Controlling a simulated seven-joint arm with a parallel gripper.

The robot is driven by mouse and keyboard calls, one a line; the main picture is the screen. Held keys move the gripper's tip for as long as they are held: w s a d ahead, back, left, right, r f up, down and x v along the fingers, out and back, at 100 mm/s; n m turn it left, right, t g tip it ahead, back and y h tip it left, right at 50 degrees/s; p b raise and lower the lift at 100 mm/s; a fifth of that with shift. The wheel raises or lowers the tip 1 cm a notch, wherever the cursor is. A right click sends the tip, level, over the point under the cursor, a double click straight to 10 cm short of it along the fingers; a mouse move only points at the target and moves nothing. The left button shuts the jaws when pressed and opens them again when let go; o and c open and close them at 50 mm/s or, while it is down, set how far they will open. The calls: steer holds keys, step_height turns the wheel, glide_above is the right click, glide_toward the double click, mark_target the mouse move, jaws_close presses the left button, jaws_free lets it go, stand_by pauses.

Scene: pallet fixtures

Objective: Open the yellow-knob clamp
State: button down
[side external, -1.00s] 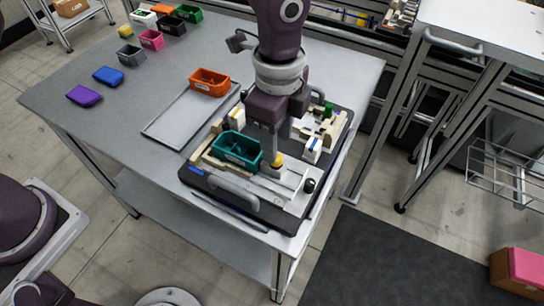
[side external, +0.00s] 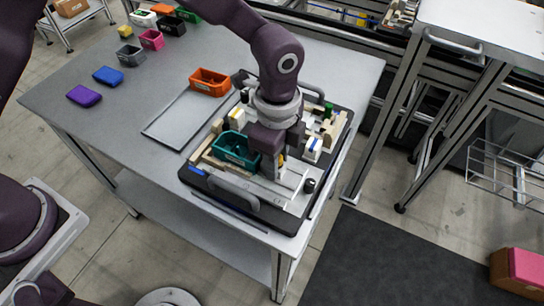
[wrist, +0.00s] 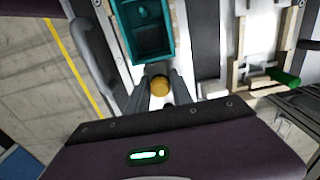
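The yellow knob (side external: 282,160) of the clamp shows as a small patch beside my gripper on the pallet fixture in the side view. In the wrist view the round yellow knob (wrist: 160,85) lies between the two fingertips of my gripper (wrist: 160,88). One finger stands on each side of it, and the fingers look spread; contact is not clear. In the side view my gripper (side external: 272,172) points down at the fixture, its fingertips mostly hidden. The clamp's pale base plate (side external: 290,192) lies just in front.
A teal bin (side external: 238,148) sits on the fixture close to my gripper's left. A black knob (side external: 310,185), a blue-and-white box (side external: 313,148) and a green part (side external: 328,109) are on its right. A grey handle (side external: 233,190) edges the fixture. An orange bin (side external: 209,82) stands behind.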

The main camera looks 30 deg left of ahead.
steer(key=shift+d, duration=0.1)
steer(key=shift+d, duration=1.2)
steer(key=c, duration=1.3)
jaws_free()
steer(key=shift+d, duration=0.1)
step_height(320, 180, up, 8)
